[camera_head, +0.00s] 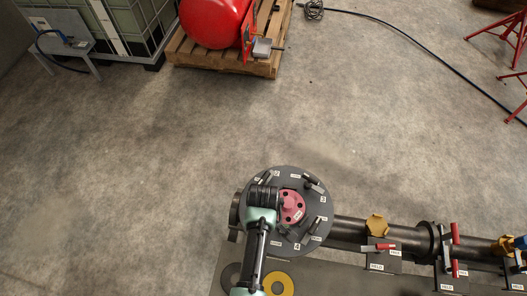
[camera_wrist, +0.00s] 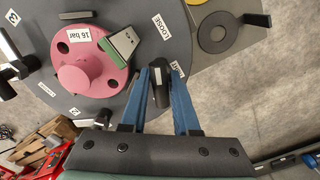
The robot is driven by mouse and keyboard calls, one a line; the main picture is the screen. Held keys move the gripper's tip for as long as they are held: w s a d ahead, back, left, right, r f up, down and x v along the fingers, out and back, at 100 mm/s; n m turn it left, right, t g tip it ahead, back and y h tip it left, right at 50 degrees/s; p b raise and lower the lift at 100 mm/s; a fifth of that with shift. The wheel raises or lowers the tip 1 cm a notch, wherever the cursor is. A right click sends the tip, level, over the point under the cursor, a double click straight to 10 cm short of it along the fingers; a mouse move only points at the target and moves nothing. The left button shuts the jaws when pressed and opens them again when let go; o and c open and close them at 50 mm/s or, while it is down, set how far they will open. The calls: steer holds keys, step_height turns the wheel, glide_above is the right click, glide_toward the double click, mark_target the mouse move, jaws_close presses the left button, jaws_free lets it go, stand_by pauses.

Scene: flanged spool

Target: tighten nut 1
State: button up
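A dark grey round flange plate (camera_head: 258,180) with a maroon hub (camera_head: 292,207) faces up in the head view. Numbered tags and several lever handles sit around it. The hub looks pink in the wrist view (camera_wrist: 82,80), with a "16 bar" tag. My gripper (camera_head: 264,188) reaches over the plate's left part and hides what is under it, nut 1's tag included. In the wrist view my gripper's blue fingers (camera_wrist: 165,70) stand on either side of a dark lever handle (camera_wrist: 159,92), near a "LOOSE" tag and a partly covered tag. Whether they press on it is unclear.
A yellow ring (camera_head: 278,285) and a grey one lie on the grey bench below. A pallet (camera_head: 215,58) with a red tank is far back. The concrete floor between is clear.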

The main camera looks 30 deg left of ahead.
steer(key=m, duration=0.2)
steer(key=shift+s+m+b, duration=0.1)
steer(key=shift+m+b, duration=0.25)
steer(key=shift+m, duration=0.05)
steer(key=m+b, duration=0.1)
steer(key=m, duration=0.1)
steer(key=shift+f+m, duration=0.1)
steer(key=shift+m, duration=0.2)
steer(key=m+b, duration=0.1)
steer(key=m, duration=0.4)
steer(key=shift+b, duration=0.4)
steer(key=shift+r+m+p, duration=0.3)
steer(key=shift+m+p, duration=0.25)
steer(key=shift+m, duration=0.25)
steer(key=m+p, duration=0.1)
steer(key=m, duration=0.3)
steer(key=m+p, duration=0.1)
steer(key=m, duration=0.2)
steer(key=shift+n+p, duration=0.5)
steer(key=shift+n, duration=0.6)
step_height(320, 180, up, 7)
steer(key=p, duration=0.6)
steer(key=shift+f+p, duration=0.2)
steer(key=shift+p, duration=0.1)
steer(key=shift+r, duration=0.1)
